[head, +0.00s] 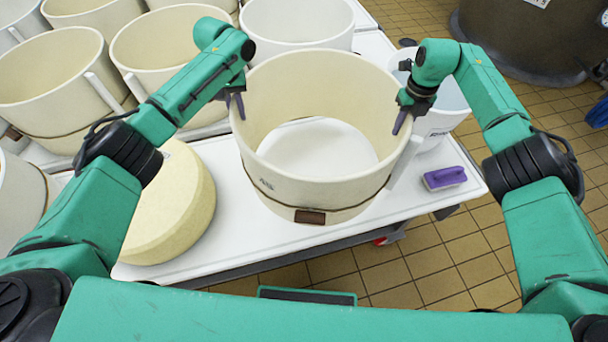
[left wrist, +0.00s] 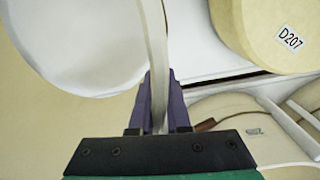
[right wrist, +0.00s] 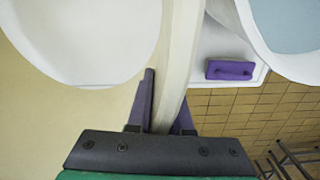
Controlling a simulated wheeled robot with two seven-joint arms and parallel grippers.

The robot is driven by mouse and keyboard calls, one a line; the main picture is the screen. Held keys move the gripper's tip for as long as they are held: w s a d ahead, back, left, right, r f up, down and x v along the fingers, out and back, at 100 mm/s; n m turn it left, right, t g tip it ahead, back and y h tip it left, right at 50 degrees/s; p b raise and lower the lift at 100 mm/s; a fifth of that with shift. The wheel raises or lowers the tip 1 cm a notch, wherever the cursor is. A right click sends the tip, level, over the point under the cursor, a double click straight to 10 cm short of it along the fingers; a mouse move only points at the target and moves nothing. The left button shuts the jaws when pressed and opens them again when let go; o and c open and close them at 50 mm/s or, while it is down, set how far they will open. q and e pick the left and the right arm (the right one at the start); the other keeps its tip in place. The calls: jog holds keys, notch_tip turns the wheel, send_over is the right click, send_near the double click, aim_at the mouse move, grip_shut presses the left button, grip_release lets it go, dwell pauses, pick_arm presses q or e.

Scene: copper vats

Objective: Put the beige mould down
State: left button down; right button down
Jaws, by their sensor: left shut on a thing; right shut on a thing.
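The beige mould (head: 320,192) is a large open ring with a brown band near its lower edge, in the middle of the head view. The white table top shows through it. My left gripper (head: 236,104) is shut on the left side of its rim; the mould wall (left wrist: 155,40) stands between the purple fingers (left wrist: 158,95) in the left wrist view. My right gripper (head: 401,122) is shut on the right side of the rim, with the wall (right wrist: 180,60) between its fingers (right wrist: 165,100). The mould looks roughly level. I cannot tell whether its bottom touches the table.
The white table (head: 200,258) also bears a cheese wheel (head: 172,208) left of the mould, a purple brush (head: 444,178) and a white bucket (head: 440,112) at right. Several other moulds (head: 55,85) stand behind and left. Tiled floor (head: 440,255) lies beyond the front edge.

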pick_arm(q)
jog(key=shift+a, duration=0.2)
pick_arm(e)
jog(key=shift+d+f, duration=0.1)
jog(key=shift+d, duration=0.2)
